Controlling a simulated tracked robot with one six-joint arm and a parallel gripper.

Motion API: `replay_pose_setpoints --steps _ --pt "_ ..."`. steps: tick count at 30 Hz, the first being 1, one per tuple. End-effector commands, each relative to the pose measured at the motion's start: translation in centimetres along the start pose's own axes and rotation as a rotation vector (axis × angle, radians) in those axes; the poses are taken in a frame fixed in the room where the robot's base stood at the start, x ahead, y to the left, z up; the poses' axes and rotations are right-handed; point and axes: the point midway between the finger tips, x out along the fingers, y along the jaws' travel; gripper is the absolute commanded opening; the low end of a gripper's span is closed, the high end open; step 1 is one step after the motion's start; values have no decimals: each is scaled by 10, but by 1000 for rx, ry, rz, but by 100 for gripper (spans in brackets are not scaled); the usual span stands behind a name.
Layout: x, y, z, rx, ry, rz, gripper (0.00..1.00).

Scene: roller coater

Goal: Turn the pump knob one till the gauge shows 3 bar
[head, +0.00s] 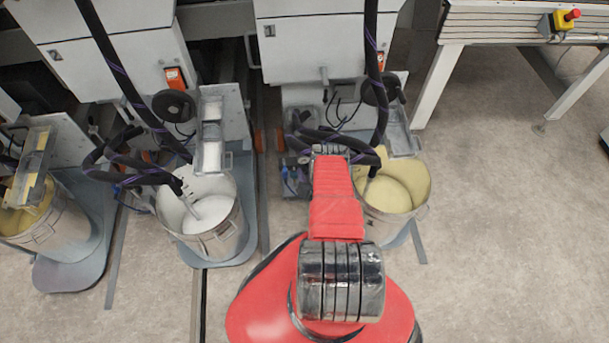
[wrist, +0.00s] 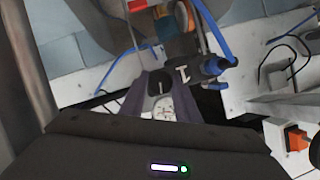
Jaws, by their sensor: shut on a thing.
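In the wrist view my gripper (wrist: 161,80) is shut, its two dark grey fingers on either side of a small black knob (wrist: 154,88) with a light mark on it. I take this to be the pump knob. Just below it, between the fingers, shows part of a pale round face (wrist: 163,108), probably the gauge. Its needle and numbers are too small and blurred to read. In the head view my red arm reaches to the pump fittings (head: 293,178) left of the yellow bucket. My gripper, knob and gauge are hidden there.
Blue hoses (wrist: 217,66) and fittings lie close to the right of my fingers. An orange switch (wrist: 297,138) is at the lower right. In the head view a yellow bucket (head: 418,184) stands right of my arm and a white-filled bucket (head: 217,251) left. Open floor lies right.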

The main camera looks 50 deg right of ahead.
Motion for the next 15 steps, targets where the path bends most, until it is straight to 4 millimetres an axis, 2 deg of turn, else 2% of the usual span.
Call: replay_pose_setpoints --steps 8,15 --pt "2 -2 0 -56 -4 17 7" --pt "2 -4 1 -182 -5 68 7"
